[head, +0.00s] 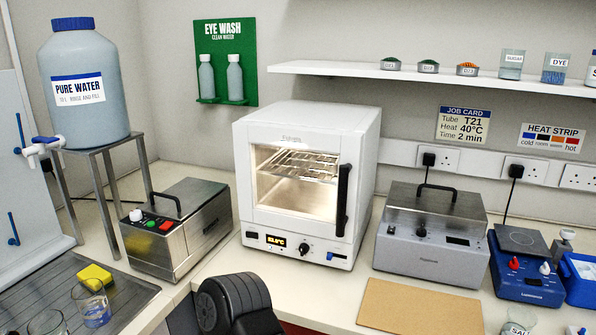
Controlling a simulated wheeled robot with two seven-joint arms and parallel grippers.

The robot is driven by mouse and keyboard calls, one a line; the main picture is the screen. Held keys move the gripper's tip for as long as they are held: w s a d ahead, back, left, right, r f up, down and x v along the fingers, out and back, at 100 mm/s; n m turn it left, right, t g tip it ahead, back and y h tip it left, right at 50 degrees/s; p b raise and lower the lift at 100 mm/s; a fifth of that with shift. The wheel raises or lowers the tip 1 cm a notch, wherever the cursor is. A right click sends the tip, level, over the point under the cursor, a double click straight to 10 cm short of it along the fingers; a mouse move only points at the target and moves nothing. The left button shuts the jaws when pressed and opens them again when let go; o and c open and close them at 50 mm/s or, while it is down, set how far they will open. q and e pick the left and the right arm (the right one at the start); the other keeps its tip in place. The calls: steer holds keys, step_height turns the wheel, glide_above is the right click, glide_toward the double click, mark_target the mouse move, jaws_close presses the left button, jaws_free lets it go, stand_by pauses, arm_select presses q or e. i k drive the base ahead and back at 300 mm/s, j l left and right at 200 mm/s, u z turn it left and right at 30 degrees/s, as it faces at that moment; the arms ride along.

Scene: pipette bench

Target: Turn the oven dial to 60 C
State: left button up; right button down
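The white oven (360,145) stands on the bench in the middle of the view. Its glass door is closed, and wire racks show inside the lit chamber. A black handle (342,200) runs down the door's right side. The small black oven dial (304,250) is on the front panel below the door; its pointer setting is too small to read. Left of it, a small display (276,241) glows amber, its digits hard to read. A dark ribbed part of my own arm rises at the bottom edge, in front of and below the oven. No gripper fingers show.
A steel box with buttons (178,228) stands left of the oven. A grey lidded device (430,235) and a blue hotplate (525,268) stand right. A tan board (420,308) lies in front. A job card (464,125) on the wall reads Heat 40°C.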

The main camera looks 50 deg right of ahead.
mark_target(304, 248)
steer(key=z, duration=1.85)
